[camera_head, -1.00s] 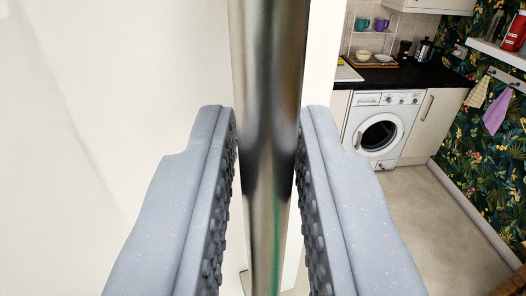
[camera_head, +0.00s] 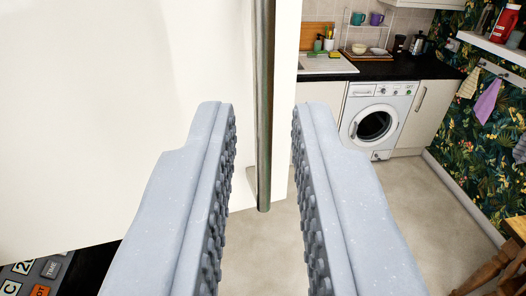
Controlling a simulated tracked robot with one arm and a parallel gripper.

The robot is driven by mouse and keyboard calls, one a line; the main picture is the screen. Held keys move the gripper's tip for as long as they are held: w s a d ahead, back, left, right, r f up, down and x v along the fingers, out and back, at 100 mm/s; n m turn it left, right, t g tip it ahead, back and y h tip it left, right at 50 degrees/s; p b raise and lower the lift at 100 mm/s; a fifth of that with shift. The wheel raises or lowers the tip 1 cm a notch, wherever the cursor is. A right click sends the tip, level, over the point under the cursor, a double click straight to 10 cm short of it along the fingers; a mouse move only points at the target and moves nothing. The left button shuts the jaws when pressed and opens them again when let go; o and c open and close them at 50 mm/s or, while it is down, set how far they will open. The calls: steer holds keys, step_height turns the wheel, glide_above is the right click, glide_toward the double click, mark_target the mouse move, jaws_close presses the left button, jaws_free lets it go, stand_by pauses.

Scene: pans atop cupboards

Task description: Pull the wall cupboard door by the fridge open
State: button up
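The white cupboard door (camera_head: 120,110) fills the left of the view, and its lower edge shows. Whether it stands ajar I cannot tell. A long vertical metal bar handle (camera_head: 264,110) runs along its right part, ending just above the floor area in view. My gripper (camera_head: 264,115) is open and empty. Its two grey, studded fingers are spread. The handle shows in the gap between them, looking thin and lying beyond the fingertips, apart from both.
A black appliance with a keypad (camera_head: 35,275) shows below the door at lower left. Across the floor (camera_head: 400,210) stand a washing machine (camera_head: 375,125) and a dark worktop (camera_head: 400,70). A wooden piece of furniture (camera_head: 495,270) is at lower right.

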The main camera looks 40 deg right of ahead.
steer(key=shift+p+v, duration=1)
steer(key=shift+v, duration=0.65)
